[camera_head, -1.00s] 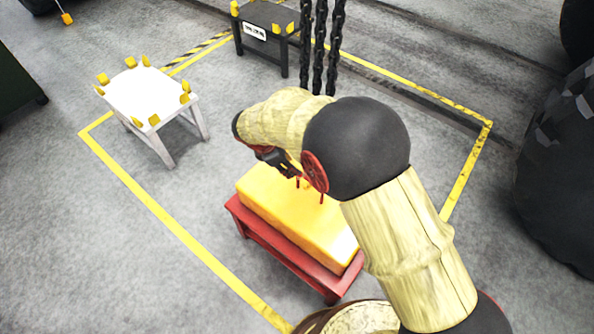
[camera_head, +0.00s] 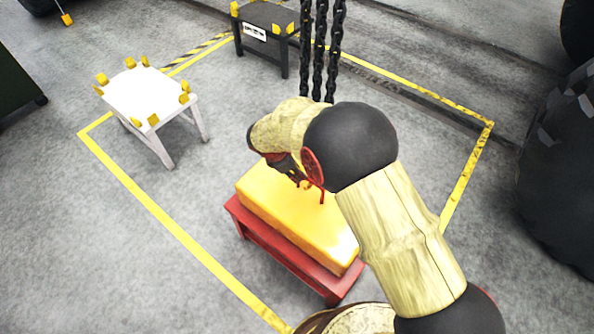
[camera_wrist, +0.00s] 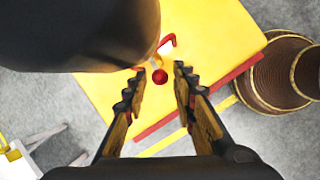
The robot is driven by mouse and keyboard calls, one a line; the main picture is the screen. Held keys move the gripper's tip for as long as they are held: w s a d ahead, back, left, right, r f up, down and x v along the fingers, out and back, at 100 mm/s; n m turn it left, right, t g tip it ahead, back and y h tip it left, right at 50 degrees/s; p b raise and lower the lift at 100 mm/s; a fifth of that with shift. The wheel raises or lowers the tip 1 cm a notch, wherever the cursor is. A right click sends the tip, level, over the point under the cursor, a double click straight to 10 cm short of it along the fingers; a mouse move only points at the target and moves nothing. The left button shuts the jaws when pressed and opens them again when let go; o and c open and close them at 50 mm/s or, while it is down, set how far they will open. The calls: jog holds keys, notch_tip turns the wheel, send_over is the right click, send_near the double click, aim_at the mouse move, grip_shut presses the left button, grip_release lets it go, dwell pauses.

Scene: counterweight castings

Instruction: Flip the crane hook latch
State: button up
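A yellow casting (camera_head: 290,210) lies on a red stand (camera_head: 280,250); its yellow top (camera_wrist: 110,95) fills the middle of the wrist view. My gripper (camera_wrist: 159,70) is open above it, fingers pointing at it. A small red ball-shaped knob (camera_wrist: 160,77) shows between the fingertips, with gaps at both sides. A red bent piece (camera_wrist: 167,43) lies just beyond it. I cannot tell whether either is the latch. Black chains (camera_head: 319,60) hang down behind my arm. The crane hook is not clearly visible; a large dark rounded body (camera_wrist: 85,30) covers the upper left of the wrist view.
A white stand (camera_head: 143,92) with yellow corner pieces is at left, and a dark one (camera_head: 262,22) is at the back. Yellow floor tape (camera_head: 180,240) surrounds the area. A large black tyre-like object (camera_head: 560,170) is at right. The floor between the stands is clear.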

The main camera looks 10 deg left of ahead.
jog(key=c, duration=0.6)
grip_shut()
